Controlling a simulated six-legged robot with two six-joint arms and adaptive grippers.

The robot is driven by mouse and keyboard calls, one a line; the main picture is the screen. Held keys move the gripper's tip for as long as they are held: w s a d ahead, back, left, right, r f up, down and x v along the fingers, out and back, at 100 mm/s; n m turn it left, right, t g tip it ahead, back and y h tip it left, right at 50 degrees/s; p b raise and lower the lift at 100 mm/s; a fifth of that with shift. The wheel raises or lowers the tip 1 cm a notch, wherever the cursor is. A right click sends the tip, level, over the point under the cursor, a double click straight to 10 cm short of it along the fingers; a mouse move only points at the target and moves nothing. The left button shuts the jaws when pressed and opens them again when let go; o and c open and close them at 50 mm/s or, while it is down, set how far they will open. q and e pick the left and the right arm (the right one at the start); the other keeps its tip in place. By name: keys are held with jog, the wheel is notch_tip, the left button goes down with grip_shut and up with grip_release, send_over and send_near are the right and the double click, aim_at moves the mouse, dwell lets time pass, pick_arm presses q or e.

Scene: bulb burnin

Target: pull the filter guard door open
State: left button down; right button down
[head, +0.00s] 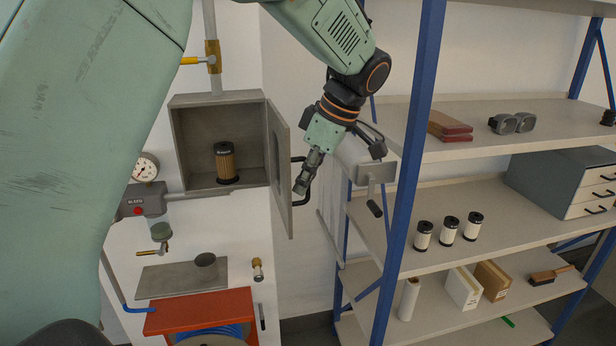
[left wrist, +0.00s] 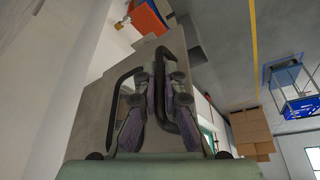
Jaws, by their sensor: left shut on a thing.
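The grey filter guard box (head: 184,141) is on the wall, with a brown filter cartridge (head: 225,163) with black caps standing inside. Its grey door (head: 279,150) is hinged on the right and stands swung open, so the box interior shows. A black bar handle (head: 306,193) is on the door's right face. My left gripper (head: 301,184) is at this handle and shut on it. In the left wrist view, the fingers (left wrist: 160,108) are close to the door face (left wrist: 98,125), with the dark handle bar (left wrist: 183,124) between them. My right gripper is not in view.
A blue-posted shelf rack (head: 406,185) stands close on the right, with white filters (head: 448,231) and a grey drawer unit (head: 560,180). A gauge (head: 145,168) and a red-topped bench (head: 200,312) are left and below. A grey roll holder (head: 376,172) is near the gripper's right.

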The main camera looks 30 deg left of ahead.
pick_arm(q)
jog(key=shift+d+f, duration=0.15)
jog(key=shift+d, duration=0.05)
dwell(0.3)
jog(key=c, duration=1.6)
grip_release()
jog(key=shift+s, duration=0.15)
jog(key=shift+o, duration=0.8)
jog(key=shift+d+r, duration=0.15)
jog(key=shift+r, duration=0.05)
jog(key=shift+w, duration=0.2)
jog(key=shift+a, duration=0.2)
